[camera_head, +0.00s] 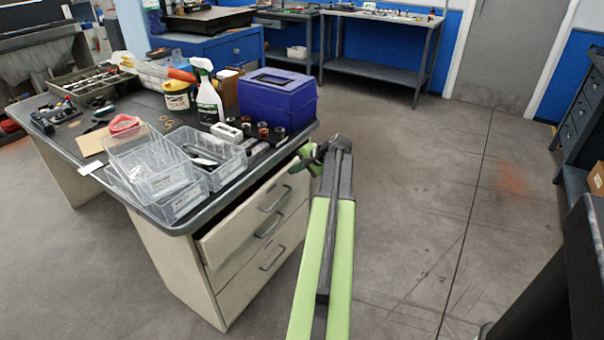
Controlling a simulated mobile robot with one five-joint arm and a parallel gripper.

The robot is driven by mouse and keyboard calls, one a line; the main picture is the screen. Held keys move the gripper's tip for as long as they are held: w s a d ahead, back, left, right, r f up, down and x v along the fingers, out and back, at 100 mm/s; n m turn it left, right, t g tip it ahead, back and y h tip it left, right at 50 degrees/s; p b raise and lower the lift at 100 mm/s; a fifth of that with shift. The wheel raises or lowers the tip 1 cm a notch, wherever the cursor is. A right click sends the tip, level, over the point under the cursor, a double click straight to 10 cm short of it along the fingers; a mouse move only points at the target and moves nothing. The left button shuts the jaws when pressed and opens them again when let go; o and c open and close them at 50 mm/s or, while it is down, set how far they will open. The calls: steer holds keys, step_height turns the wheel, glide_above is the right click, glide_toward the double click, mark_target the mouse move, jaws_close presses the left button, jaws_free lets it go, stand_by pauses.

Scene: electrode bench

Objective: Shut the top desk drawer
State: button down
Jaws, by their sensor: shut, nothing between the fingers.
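The desk (52,135) stands left of centre with a stack of cream drawers under its right end. The top drawer (240,222) sticks out past the drawers below it, so it is partly open. It has a grey bar handle (276,199). My gripper (302,160) is shut and empty, at the far right end of the top drawer's front, near the desk corner. I cannot tell whether it touches the drawer. My green arm hides part of the floor beside the drawers.
Clear bins (150,168), a spray bottle (209,98) and a purple box (277,100) stand on the desk near its edge. The floor (430,190) right of my arm is clear. A workbench (385,70) stands at the back.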

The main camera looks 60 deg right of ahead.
steer(key=shift+w, duration=0.25)
steer(key=shift+w, duration=1.15)
